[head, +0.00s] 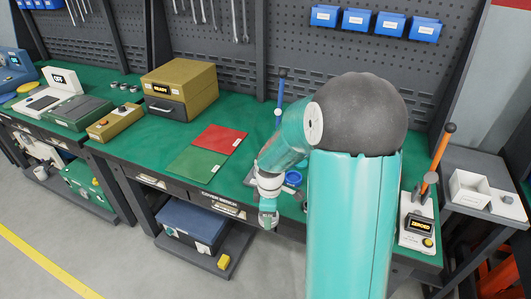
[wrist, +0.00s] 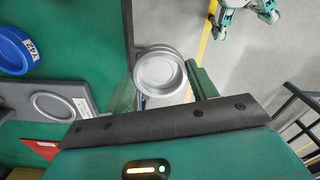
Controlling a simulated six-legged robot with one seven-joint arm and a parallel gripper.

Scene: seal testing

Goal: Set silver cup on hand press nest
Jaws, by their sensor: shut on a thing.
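My gripper (wrist: 163,88) is shut on the silver cup (wrist: 160,72), a round shallow metal cup seen from above between its green fingers. In the head view my gripper (head: 268,218) hangs at the bench's front edge, and the cup cannot be made out there. A grey plate with a round recess (wrist: 57,106) lies on the bench, left of the cup and apart from it. A lever with a blue handle (head: 281,88) stands behind my arm; its base is mostly hidden. I cannot tell whether the plate belongs to it.
A blue round dish (head: 293,178) sits near the lever; it also shows in the wrist view (wrist: 14,50). Red (head: 218,139) and green (head: 198,164) mats lie to the left. An orange-handled device (head: 417,232) reading ZEROED stands at the right.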

